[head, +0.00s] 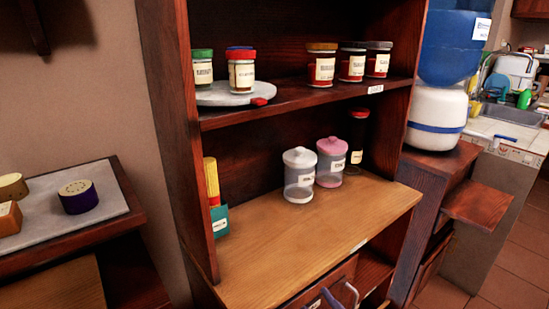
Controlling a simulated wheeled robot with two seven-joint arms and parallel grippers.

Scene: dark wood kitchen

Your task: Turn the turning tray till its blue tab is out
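The turning tray (226,97) is a round grey disc on the upper shelf at the left. A red tab (260,102) sticks out at its front right edge. No blue tab shows; the tray's far side is hidden. On the tray stand a green-lidded jar (202,68), a red-lidded jar (242,73) and, behind that, a blue-lidded jar (240,48). My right gripper (328,299) shows only in part at the bottom edge, low in front of the cabinet and well away from the tray. I cannot tell its opening. My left gripper is out of view.
Several jars (321,66) stand farther right on the upper shelf. The left cabinet wall (172,110) rises beside the tray. Below are lidded canisters (299,178) and a yellow-and-green item (213,190). The front of the wooden counter (290,245) is clear.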

